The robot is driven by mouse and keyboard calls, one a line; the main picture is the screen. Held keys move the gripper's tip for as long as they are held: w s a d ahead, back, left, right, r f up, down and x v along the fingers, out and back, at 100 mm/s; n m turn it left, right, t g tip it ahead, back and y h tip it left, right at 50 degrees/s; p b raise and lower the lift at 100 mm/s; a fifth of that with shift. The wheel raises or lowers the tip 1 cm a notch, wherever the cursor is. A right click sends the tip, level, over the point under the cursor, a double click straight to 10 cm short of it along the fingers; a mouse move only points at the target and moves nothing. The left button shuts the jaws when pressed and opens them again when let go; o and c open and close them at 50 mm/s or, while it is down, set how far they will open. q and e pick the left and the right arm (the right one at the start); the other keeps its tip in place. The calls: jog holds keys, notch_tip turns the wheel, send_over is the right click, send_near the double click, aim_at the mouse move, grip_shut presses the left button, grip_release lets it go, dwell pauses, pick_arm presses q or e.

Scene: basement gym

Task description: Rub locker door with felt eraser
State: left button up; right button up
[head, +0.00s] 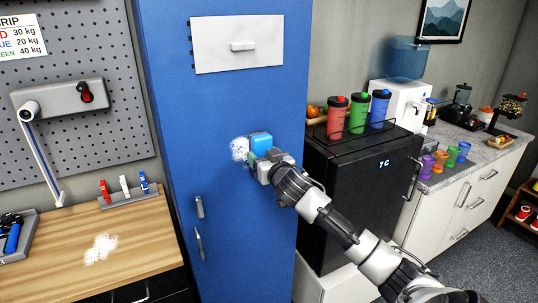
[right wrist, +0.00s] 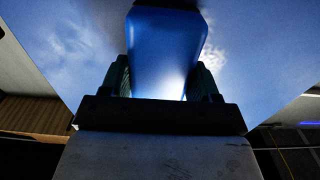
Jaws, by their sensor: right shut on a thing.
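The blue locker door (head: 222,110) stands upright in the middle of the head view. A white chalky smudge (head: 239,149) marks the door just left of my right gripper (head: 265,157). That gripper is shut on the blue felt eraser (head: 261,142), held at the door's surface. In the right wrist view the eraser (right wrist: 165,50) sits between the two fingers, with whitish marks on the door (right wrist: 90,60) to both sides. Whether the eraser's face touches the door is hidden. My left gripper is out of view.
A white panel with a small white block (head: 242,46) is on the upper door. Door handles (head: 199,207) sit lower left. A wooden bench (head: 130,235) with a white powder patch is at left. A black mini fridge (head: 350,190) with several shakers on top stands close at right.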

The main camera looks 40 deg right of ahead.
aim_at(231, 151)
jog(key=shift+w+a, duration=0.35)
jog(key=shift+a, duration=0.95)
jog(key=shift+w+a, duration=0.3)
jog(key=shift+a, duration=1.05)
jog(key=shift+w+a, duration=0.35)
jog(key=shift+a, duration=0.95)
jog(key=shift+d+r+p, duration=0.1)
jog(key=shift+r+p, duration=0.85)
jog(key=shift+s+d+f+p, duration=0.1)
jog(key=shift+s+d+p, duration=0.2)
jog(key=shift+d, duration=1)
jog(key=shift+s+d+p, duration=0.25)
jog(key=shift+s+d, duration=0.1)
jog(key=shift+d, duration=1)
jog(key=shift+s+d+f+p, duration=0.1)
jog(key=shift+s+d+p, duration=0.2)
jog(key=shift+d, duration=1)
jog(key=d, duration=0.2)
jog(key=s+d, duration=0.1)
jog(key=shift+d+r, duration=0.15)
jog(key=shift+d, duration=0.25)
jog(key=shift+p, duration=0.35)
jog(key=shift+p+v, duration=1)
jog(key=shift+v, duration=1.85)
jog(key=shift+s, duration=0.1)
